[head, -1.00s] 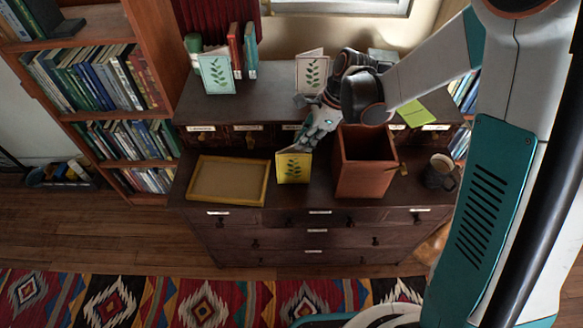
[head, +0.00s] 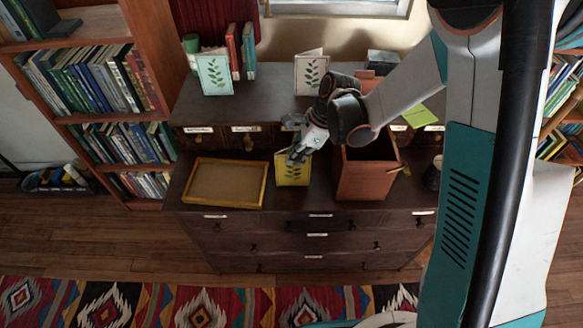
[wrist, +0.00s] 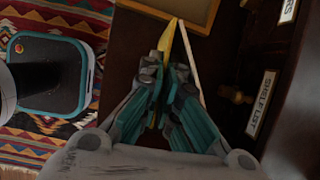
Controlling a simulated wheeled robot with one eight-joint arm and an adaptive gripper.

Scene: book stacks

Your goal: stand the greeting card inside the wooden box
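The yellow greeting card (head: 292,180) with a dark leaf print stands partly unfolded on the lower ledge of the dark cabinet. The wooden box (head: 364,184), reddish-brown and open-topped, stands to its right. My gripper (head: 294,158) is at the card's top, its fingers covering part of the print. In the wrist view, the fingertips of my gripper (wrist: 165,68) are close together, with the yellow panel (wrist: 166,38) running down to them and the pale panel (wrist: 191,62) to the right. Whether they pinch the card is hard to see.
A shallow yellow-framed tray (head: 190,203) lies left of the card. Two other leaf-print cards, a teal one (head: 214,74) and a white one (head: 310,73), stand on the upper shelf. A dark mug (head: 433,176) is right of the box, partly hidden by my arm.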

